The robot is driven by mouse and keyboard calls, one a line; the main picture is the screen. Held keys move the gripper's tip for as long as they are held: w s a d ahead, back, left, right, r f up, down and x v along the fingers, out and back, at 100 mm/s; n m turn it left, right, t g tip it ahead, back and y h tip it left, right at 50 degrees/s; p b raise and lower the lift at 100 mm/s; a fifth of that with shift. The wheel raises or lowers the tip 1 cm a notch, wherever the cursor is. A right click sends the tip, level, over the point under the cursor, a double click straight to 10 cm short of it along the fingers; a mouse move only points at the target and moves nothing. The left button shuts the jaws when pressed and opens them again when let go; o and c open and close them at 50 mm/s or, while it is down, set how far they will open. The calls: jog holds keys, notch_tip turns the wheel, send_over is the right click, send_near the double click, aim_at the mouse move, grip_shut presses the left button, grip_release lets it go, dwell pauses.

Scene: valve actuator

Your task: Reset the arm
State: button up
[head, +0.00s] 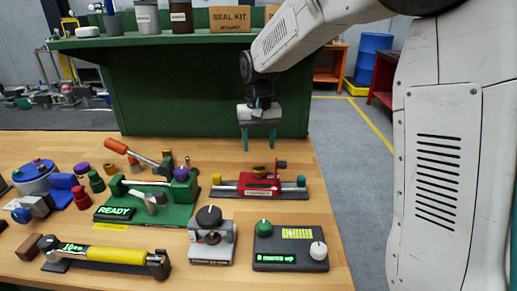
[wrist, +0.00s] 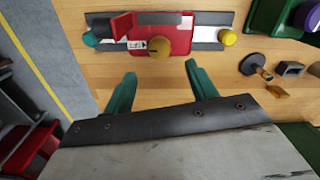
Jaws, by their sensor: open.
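My gripper (head: 259,139) hangs open and empty above the back of the wooden bench, its two teal fingers pointing down. The fingers also show in the wrist view (wrist: 160,88), apart from each other with bare wood between them. A red device with a brass knob (head: 260,184) sits on a dark rail below and in front of the gripper. The device also appears at the top of the wrist view (wrist: 175,33), beyond the fingertips and not touched. My arm comes in from the upper right and is bent at the wrist.
A green fixture reading READY (head: 150,205) stands left of the red device. A grey valve unit (head: 212,240), a dark control box (head: 290,247) and a yellow-handled tool (head: 117,255) lie in front. A green shelf (head: 190,39) with jars and a SEAL KIT box (head: 230,19) rises behind.

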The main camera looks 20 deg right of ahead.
dwell(0.4)
jog(key=s+d+r+n, duration=0.1)
jog(key=s+r, duration=0.3)
jog(key=s, duration=0.5)
jog(key=s+d+r, duration=0.1)
jog(key=s+r, duration=0.3)
jog(key=s, duration=0.5)
jog(key=s+d+f+n+t, duration=0.1)
jog(key=s+f, duration=0.2)
jog(key=s, duration=1.3)
